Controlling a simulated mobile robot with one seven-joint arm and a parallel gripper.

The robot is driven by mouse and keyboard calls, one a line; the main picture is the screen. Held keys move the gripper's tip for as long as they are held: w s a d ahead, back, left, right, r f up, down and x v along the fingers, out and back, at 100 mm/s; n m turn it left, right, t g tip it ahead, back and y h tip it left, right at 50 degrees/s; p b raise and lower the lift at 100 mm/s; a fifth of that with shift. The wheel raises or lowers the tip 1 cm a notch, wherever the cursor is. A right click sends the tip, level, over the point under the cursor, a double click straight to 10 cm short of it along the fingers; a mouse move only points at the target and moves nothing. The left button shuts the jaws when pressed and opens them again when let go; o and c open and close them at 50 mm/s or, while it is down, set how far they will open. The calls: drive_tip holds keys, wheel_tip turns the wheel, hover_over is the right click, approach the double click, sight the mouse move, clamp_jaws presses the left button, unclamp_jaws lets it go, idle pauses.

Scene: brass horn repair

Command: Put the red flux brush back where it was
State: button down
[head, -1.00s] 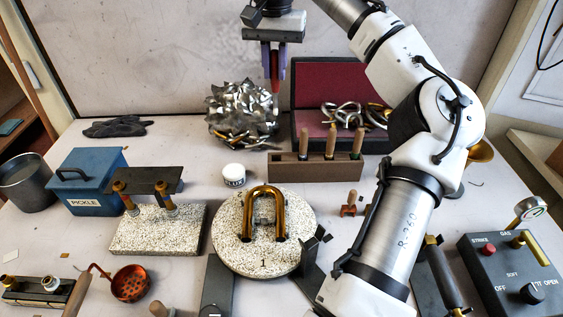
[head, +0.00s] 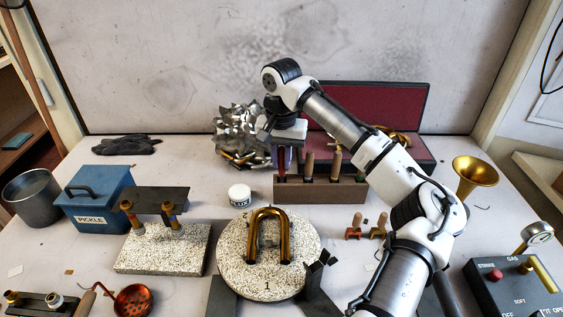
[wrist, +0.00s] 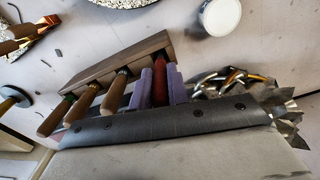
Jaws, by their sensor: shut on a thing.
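The wooden rack (head: 320,191) stands at the back middle of the bench and holds several wooden-handled tools (head: 336,160). My gripper (head: 283,162) is over the rack's left end, its purple fingers shut on the red flux brush. In the wrist view my gripper (wrist: 160,88) has the red brush (wrist: 160,72) between its fingers, in line with the other tools at the end of the rack (wrist: 125,58). The brush looks upright in the head view. Its lower end is hidden, so I cannot tell whether it sits in a slot.
A crumpled metal scrap pile (head: 237,135) lies just left of my gripper. An open red-lined case (head: 375,110) stands behind the rack. A white flux jar (head: 239,195) stands front left of it. The round speckled block (head: 235,265) with a brass bow is in front.

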drive_tip(key=shift+f, duration=1.1)
drive_tip(key=c, duration=1.4)
unclamp_jaws()
drive_tip(key=shift+o, duration=0.2)
wheel_tip(320, 180, up, 12)
drive_tip(key=shift+r+b, duration=0.15)
drive_tip(key=shift+b, duration=0.35)
